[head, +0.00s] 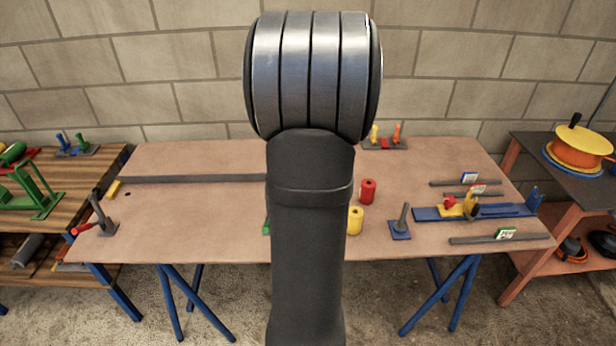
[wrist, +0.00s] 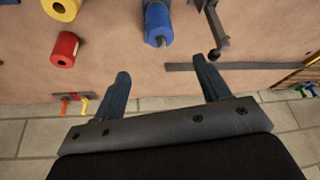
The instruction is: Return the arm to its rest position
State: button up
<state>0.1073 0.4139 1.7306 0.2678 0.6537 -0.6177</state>
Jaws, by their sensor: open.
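My arm (head: 310,200) rises in the middle of the head view and hides part of the table behind it. My gripper does not show in the head view.
The brown table (head: 200,225) carries a red cylinder (head: 367,190), a yellow cylinder (head: 355,221), a long grey bar (head: 195,179) and a blue vise-like fixture (head: 495,211). An orange reel (head: 580,148) stands at right. A block wall (head: 150,80) closes the back.

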dwell(0.4)
jog(key=x, duration=1.7)
jog(key=shift+f, duration=0.2)
jog(key=shift+s, duration=0.1)
jog(key=v, duration=1.7)
jog(key=x, duration=1.7)
notch_tip(320, 180, up, 3)
jog(key=shift+r, duration=0.6)
